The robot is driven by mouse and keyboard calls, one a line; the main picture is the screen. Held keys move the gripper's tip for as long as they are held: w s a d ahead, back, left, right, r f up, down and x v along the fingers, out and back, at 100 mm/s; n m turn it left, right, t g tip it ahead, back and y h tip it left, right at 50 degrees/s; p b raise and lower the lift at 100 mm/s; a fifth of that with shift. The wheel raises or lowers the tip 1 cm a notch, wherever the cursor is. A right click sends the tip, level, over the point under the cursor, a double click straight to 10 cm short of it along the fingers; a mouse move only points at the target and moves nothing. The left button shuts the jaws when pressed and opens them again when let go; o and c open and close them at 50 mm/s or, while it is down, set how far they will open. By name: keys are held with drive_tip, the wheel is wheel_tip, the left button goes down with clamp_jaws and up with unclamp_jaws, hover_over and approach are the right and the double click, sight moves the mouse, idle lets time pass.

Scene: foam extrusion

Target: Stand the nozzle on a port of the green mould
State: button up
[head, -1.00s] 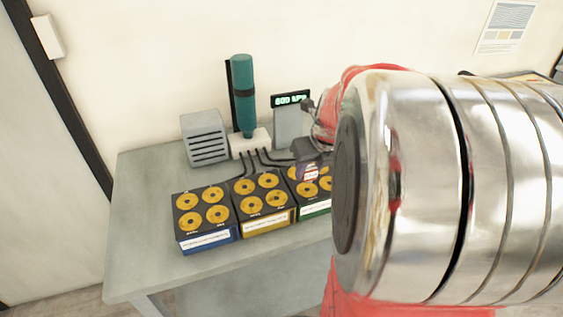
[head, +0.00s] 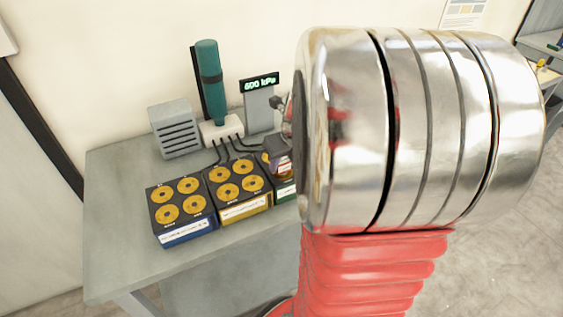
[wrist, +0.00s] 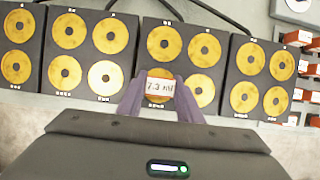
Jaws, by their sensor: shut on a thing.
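The green mould (head: 285,191) is the box with the green-edged label, third from the left on the table. In the head view most of it is hidden behind my arm and gripper. My gripper (wrist: 160,90) is shut on the nozzle (wrist: 159,85), an orange piece with a white label. In the wrist view the nozzle covers the lower-left port area of the third box, below its upper-left port (wrist: 164,43). The label strips are out of the wrist view. I cannot tell whether the nozzle touches the port. The gripper also shows in the head view (head: 279,162).
The blue mould (head: 182,213) and yellow mould (head: 238,190) stand to the left on the grey table (head: 115,220). Behind are a grey vented box (head: 175,128), a teal cylinder (head: 209,75) and a 600 kPa display (head: 260,83). Black cables run to the moulds. Red-orange bins (wrist: 305,66) lie at right.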

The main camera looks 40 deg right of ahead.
drive_tip(key=o, duration=1)
drive_tip(key=shift+o, duration=0.2)
drive_tip(key=v, duration=1.2)
drive_tip(key=shift+a, duration=0.15)
